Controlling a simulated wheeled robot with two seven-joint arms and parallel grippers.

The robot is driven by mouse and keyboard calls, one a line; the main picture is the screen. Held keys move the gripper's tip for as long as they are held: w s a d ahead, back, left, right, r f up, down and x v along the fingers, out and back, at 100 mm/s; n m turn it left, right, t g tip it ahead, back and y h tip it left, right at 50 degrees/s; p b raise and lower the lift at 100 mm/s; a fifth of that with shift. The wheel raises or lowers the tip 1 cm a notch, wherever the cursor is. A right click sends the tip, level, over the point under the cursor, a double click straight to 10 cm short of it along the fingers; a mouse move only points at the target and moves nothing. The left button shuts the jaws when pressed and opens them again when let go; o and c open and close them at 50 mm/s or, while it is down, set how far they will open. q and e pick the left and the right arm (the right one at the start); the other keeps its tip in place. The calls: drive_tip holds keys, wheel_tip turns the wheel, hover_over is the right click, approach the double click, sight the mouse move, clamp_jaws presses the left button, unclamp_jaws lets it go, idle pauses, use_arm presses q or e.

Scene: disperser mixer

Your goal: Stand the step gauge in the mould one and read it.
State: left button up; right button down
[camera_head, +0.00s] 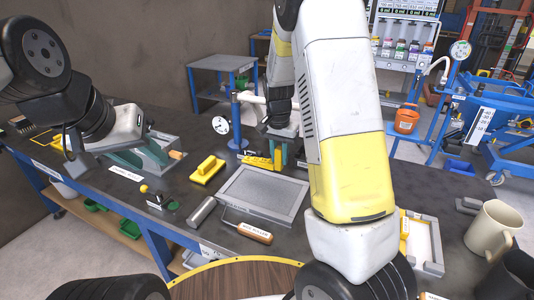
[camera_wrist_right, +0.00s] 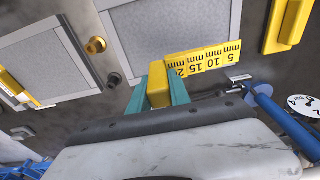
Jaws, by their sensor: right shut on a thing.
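The yellow step gauge (camera_head: 257,162) shows beside my right gripper (camera_head: 277,155), behind the far edge of the middle grey mould (camera_head: 240,208). In the right wrist view, the teal fingers of my right gripper (camera_wrist_right: 159,92) are shut on the yellow block end of the gauge (camera_wrist_right: 203,59). Its printed face reads 5, 10, 15 and a partly hidden figure, with mm marks. I cannot tell whether it touches the table or mould. The mould (camera_wrist_right: 170,22) is flat and grey inside. My left gripper (camera_head: 138,156) is open at the left, its teal fingers apart over another tray-like piece.
A yellow handled tool (camera_head: 207,170) lies left of the mould. A second framed tray (camera_head: 428,245) and a beige mug (camera_head: 493,228) stand at the right. A blue post with a round dial (camera_head: 221,125) stands behind.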

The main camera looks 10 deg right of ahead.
sight(279, 186)
drive_tip(key=shift+w, duration=0.35)
drive_tip(key=shift+f, duration=5.25)
drive_tip(key=shift+f, duration=0.15)
drive_tip(key=c, duration=1.1)
unclamp_jaws()
